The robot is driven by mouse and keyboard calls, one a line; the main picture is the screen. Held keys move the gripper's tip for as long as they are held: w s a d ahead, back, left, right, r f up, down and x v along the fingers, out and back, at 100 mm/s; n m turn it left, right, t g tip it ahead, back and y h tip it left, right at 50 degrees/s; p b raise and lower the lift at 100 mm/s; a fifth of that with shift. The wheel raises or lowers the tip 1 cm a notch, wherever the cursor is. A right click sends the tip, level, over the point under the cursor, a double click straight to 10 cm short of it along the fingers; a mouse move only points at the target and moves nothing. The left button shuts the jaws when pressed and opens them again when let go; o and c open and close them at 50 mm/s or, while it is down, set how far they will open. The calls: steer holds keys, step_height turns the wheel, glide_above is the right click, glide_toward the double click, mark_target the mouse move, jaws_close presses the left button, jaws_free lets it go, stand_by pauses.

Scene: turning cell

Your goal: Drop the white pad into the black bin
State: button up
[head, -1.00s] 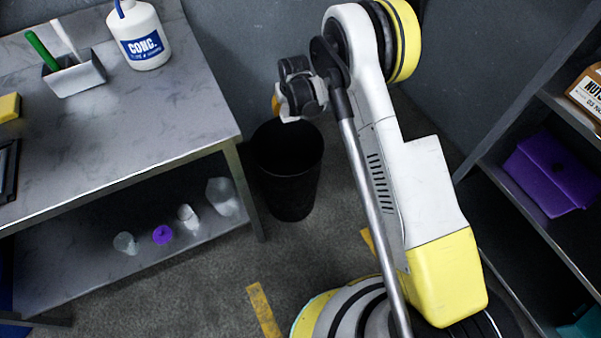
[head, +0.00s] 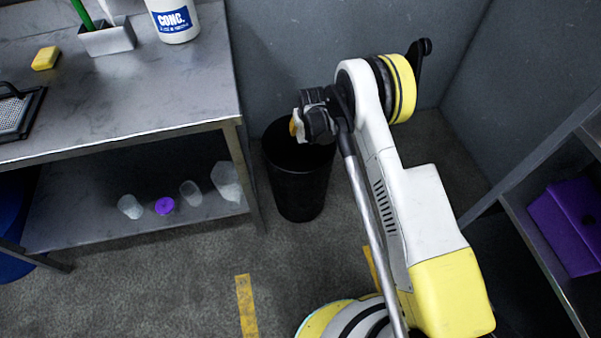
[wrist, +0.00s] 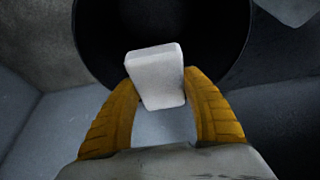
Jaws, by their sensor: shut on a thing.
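The white pad (wrist: 156,76) is a small block with rounded edges in the middle of the wrist view. My gripper (wrist: 158,92) is shut on it, with a yellow ribbed finger against each side. The black bin (wrist: 98,42) is behind the pad in the wrist view, and the pad overlaps its opening. In the head view the black bin (head: 299,187) stands upright on the floor beside the bench. My gripper (head: 294,127) shows there at the bin's rim, mostly hidden by my wrist. The pad itself cannot be made out in the head view.
A metal bench (head: 150,95) stands left of the bin, with a lower shelf (head: 110,225) holding several small containers. A grey wall (head: 290,50) is behind the bin. A shelf unit with a purple box (head: 568,225) stands at right. Floor in front is clear.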

steer(key=shift+f, duration=0.7)
steer(key=o, duration=1.2)
steer(key=v, duration=1.2)
steer(key=shift+d, duration=0.1)
